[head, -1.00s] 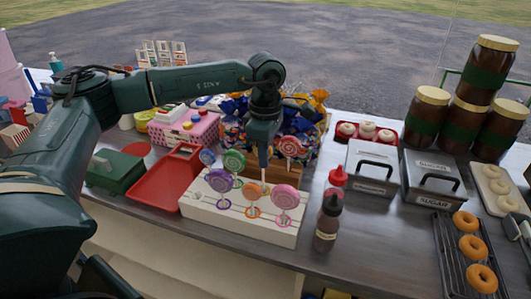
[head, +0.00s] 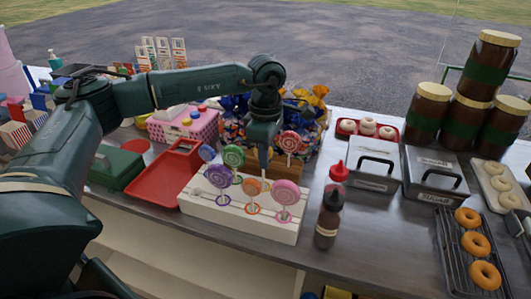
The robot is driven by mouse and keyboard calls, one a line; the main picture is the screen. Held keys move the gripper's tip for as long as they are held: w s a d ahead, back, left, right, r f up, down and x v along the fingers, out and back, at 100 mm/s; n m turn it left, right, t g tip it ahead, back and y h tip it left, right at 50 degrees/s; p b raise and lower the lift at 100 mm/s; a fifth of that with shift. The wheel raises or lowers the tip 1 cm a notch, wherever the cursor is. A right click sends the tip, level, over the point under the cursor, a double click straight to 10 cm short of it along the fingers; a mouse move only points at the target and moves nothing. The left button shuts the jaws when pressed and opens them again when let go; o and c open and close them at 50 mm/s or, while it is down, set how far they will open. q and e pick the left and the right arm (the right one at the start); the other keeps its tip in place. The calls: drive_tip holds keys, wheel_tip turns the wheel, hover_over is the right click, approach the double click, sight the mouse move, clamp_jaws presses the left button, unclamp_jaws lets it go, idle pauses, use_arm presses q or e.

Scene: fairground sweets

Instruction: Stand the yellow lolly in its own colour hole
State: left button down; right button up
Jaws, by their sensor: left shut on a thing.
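My left gripper (head: 263,158) points down over the back part of the white lolly stand (head: 228,213). It is shut on a thin pale stick, which I take as the yellow lolly's; the gripper hides its head, and I see no yellow disc. Blue (head: 207,153), green (head: 233,156), purple (head: 219,176), orange (head: 252,187) and pink (head: 286,193) lollies stand upright in the stand. Coloured rings mark holes; a yellowish one (head: 238,180) shows partly behind the purple lolly. Whether the held stick touches the stand I cannot tell. My right gripper is not in view.
A red swirl lolly (head: 290,142) stands behind, at a wooden block (head: 289,170). A dark sauce bottle (head: 327,225) stands close right of the stand. A red tray (head: 158,188) lies left, lidded steel bins (head: 372,165) right. Bare counter lies in front of the bins.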

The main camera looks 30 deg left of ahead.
use_arm(q)
drive_tip(key=shift+f, duration=0.1)
drive_tip(key=shift+f+b, duration=0.5)
drive_tip(key=shift+f, duration=0.05)
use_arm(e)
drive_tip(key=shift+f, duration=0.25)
use_arm(q)
drive_tip(key=shift+f, duration=0.1)
wheel_tip(320, 180, down, 2)
drive_tip(key=shift+f+b, duration=0.1)
drive_tip(key=shift+b, duration=0.7)
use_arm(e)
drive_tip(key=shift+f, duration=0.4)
use_arm(q)
drive_tip(key=c, duration=0.8)
unclamp_jaws()
drive_tip(key=shift+o, duration=0.2)
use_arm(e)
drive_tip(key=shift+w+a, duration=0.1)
